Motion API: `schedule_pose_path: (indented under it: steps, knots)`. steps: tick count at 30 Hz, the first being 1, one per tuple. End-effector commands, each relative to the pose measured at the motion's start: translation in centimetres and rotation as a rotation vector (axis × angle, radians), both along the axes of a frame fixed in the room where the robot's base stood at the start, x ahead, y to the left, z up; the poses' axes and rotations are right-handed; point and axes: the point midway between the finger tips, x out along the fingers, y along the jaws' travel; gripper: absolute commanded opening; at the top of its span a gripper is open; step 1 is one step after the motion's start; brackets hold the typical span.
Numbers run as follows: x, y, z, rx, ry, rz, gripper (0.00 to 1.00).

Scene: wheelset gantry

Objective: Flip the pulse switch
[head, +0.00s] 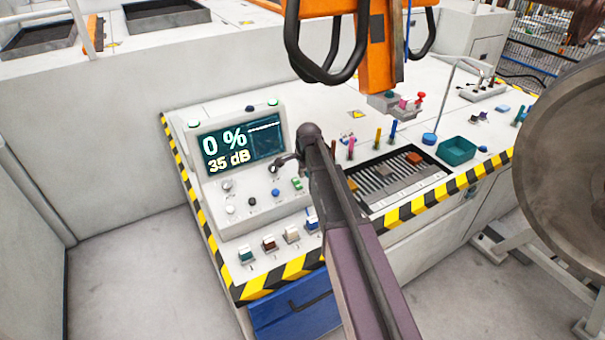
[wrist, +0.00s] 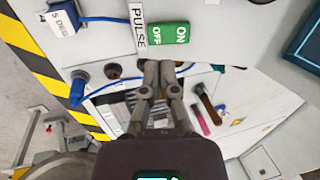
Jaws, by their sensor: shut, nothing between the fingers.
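The pulse switch (wrist: 168,33) is a green rocker marked ON and OFF, beside a white PULSE label (wrist: 138,28), at the top of the wrist view. In the head view a small green switch (head: 297,184) shows on the sloped console face. My gripper (wrist: 160,68) is shut and empty. In the wrist view its fingertips are just below the switch in the picture, with a visible gap in the image. In the head view my gripper (head: 283,162) is over the console between the screen and the green switch. Which side of the rocker is pressed is unclear.
The console screen (head: 240,140) reads 0 % and 35 dB. Coloured markers, a slotted tray (head: 385,180) and a green bin (head: 457,150) stand right of my arm. A large wheel (head: 565,160) is farther right.

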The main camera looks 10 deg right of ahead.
Motion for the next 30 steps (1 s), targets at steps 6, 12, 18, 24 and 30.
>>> schedule_pose_path:
  steps: [6, 12, 18, 24, 30]
  knots:
    - [0.4, 0.1, -2.1, 0.0, 0.0, 0.0, 0.0]
    - [0.8, 0.3, -3.6, 0.0, 0.0, 0.0, 0.0]
    - [1.1, 0.3, -4.7, 0.0, 0.0, 0.0, 0.0]
    - [1.2, 0.4, -5.2, 0.0, 0.0, 0.0, 0.0]
    - [1.2, 0.4, -5.3, 0.0, 0.0, 0.0, 0.0]
